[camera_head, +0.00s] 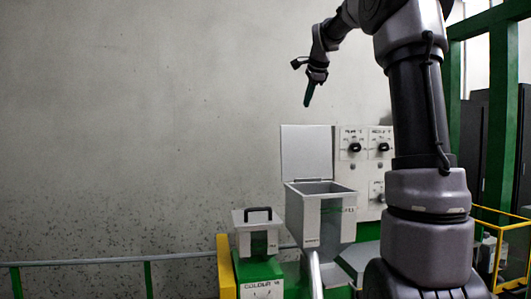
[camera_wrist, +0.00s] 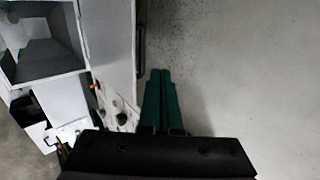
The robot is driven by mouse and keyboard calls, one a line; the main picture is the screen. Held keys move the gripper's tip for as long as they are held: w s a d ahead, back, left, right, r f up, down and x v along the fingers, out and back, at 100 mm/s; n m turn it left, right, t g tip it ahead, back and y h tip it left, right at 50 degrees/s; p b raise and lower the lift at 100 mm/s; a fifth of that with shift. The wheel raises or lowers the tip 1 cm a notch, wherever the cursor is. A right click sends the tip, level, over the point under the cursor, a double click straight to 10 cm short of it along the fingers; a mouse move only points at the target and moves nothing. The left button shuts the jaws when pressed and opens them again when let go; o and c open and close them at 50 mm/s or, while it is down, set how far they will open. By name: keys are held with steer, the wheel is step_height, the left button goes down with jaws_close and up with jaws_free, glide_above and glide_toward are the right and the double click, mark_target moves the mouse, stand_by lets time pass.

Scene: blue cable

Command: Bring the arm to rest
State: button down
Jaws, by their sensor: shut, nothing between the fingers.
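My gripper (camera_head: 308,98) hangs in the air with its green fingers pointing down, above the open white box and in front of the grey wall. In the wrist view my gripper (camera_wrist: 160,73) shows two green fingers side by side, shut with nothing between them. My arm rises on the right side of the head view and bends over at the top toward the gripper. The upper part of the arm is cut off by the picture's top edge.
An open white box (camera_head: 316,227) with a raised lid (camera_head: 306,152) stands below the gripper, also seen in the wrist view (camera_wrist: 60,88). A panel with black knobs (camera_head: 367,167) is behind it. A smaller handled box (camera_head: 258,238) is left. A green frame (camera_head: 503,120) stands right.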

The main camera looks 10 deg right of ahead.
steer(key=s+a+f+n, duration=0.3)
steer(key=s+a, duration=0.1)
steer(key=s, duration=0.3)
steer(key=s+a+f+n, duration=0.3)
steer(key=s, duration=0.5)
steer(key=s+a+f+n+y, duration=0.1)
steer(key=s+a+f+n, duration=0.1)
steer(key=s+f+n, duration=0.2)
steer(key=s+a+f+n+g+y, duration=0.1)
steer(key=s+f+n, duration=0.3)
steer(key=s+f, duration=0.7)
steer(key=s+a, duration=0.1)
steer(key=s, duration=0.3)
steer(key=shift+s+a+f, duration=0.2)
steer(key=shift+s+f, duration=0.05)
steer(key=shift+s, duration=0.1)
steer(key=shift+a, duration=0.15)
